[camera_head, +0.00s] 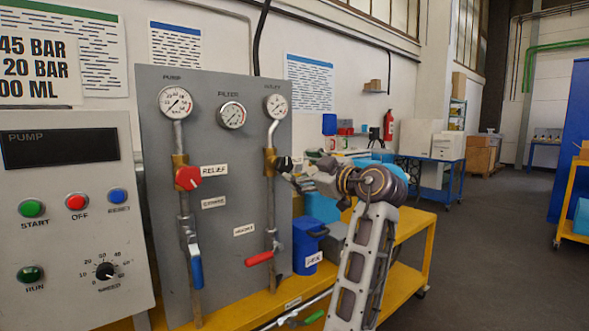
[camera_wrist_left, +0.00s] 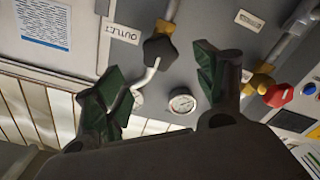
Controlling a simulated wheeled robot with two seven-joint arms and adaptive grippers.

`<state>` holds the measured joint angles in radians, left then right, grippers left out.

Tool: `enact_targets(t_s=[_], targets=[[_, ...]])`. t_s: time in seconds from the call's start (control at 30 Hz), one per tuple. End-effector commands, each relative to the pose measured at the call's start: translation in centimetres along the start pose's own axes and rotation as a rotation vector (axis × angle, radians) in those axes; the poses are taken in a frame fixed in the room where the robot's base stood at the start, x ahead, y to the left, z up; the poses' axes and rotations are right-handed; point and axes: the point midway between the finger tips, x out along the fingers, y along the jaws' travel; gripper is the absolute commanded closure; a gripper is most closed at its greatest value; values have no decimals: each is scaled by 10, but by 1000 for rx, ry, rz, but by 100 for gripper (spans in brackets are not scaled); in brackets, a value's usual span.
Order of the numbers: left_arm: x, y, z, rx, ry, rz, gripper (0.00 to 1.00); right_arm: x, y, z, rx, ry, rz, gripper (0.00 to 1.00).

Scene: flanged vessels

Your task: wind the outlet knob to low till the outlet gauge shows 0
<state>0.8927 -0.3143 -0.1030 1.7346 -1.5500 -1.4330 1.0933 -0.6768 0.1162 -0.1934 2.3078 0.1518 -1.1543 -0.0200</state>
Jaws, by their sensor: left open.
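The black outlet knob (camera_head: 284,163) sits on the brass valve of the right-hand pipe on the grey panel. In the left wrist view the knob (camera_wrist_left: 160,50) shows beside the upside-down OUTLET label (camera_wrist_left: 123,34). The outlet gauge (camera_head: 276,106) is above the knob at the panel's top right; its needle is too small to read surely. My left gripper (camera_head: 298,172) is at the knob's right in the head view. In the wrist view its green-padded fingers (camera_wrist_left: 158,66) are spread wide, one on each side of the knob's line, with no grip on it. My right gripper is in neither view.
The panel also bears a pump gauge (camera_head: 175,102), a filter gauge (camera_head: 232,115), a red relief knob (camera_head: 188,178), and blue (camera_head: 196,272) and red (camera_head: 260,258) lever handles. A blue container (camera_head: 307,245) stands on the yellow cart (camera_head: 408,228). Open floor lies to the right.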

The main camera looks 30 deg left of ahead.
Motion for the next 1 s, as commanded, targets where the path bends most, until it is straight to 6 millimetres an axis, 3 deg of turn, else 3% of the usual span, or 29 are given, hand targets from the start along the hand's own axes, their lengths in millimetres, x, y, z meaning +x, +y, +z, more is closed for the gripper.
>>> enact_targets(t_s=[0.3,1.0], targets=[[-28,0,0,0,0,0,29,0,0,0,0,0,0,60],[-30,0,0,0,0,0,29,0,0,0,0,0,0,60]])
